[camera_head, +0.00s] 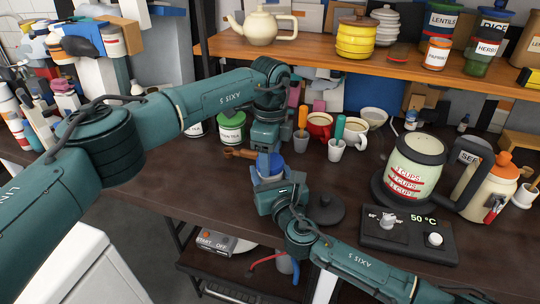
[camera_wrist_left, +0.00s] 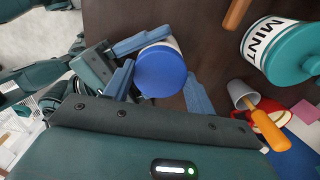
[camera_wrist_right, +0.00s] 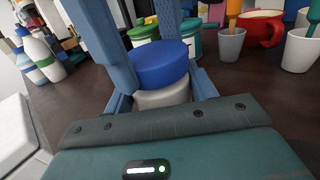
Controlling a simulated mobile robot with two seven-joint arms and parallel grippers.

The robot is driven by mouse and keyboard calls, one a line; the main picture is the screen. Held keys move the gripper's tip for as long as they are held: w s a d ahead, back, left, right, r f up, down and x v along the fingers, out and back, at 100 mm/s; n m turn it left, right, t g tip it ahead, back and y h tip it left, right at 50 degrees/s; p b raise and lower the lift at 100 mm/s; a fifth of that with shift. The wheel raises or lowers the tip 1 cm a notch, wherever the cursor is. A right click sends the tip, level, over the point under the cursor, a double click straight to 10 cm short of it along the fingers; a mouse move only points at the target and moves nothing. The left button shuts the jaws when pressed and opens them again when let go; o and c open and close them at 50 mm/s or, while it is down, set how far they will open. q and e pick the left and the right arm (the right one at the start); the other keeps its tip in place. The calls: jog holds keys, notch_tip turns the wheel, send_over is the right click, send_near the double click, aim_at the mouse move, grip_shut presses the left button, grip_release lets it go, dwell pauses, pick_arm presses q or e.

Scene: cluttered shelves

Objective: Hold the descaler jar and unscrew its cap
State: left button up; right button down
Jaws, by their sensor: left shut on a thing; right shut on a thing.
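The descaler jar is a small white jar (camera_wrist_right: 163,97) with a blue cap (camera_wrist_right: 160,64), upright above the dark counter in the right wrist view. In the head view the cap (camera_head: 269,160) shows between my grippers. My left gripper (camera_head: 268,158) comes down from above, its fingers on either side of the cap; the left wrist view looks down on the cap (camera_wrist_left: 162,72). My right gripper (camera_head: 270,179) holds the jar body from the front, below the cap. The jar's label and most of its body are hidden. I cannot tell whether the cap has turned.
Behind the jar stand green-lidded tins (camera_head: 231,124), one labelled MINT (camera_wrist_left: 285,48), cups with orange and teal handles, and a red mug (camera_head: 319,127). A kettle (camera_head: 414,165) on its base stands right. A dark round lid (camera_head: 326,208) lies close by. A shelf (camera_head: 390,62) runs above.

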pick_arm(q)
jog(key=shift+r, duration=0.1)
jog(key=shift+r, duration=1)
jog(key=shift+r, duration=2)
pick_arm(e)
jog(key=shift+c, duration=2)
grip_release()
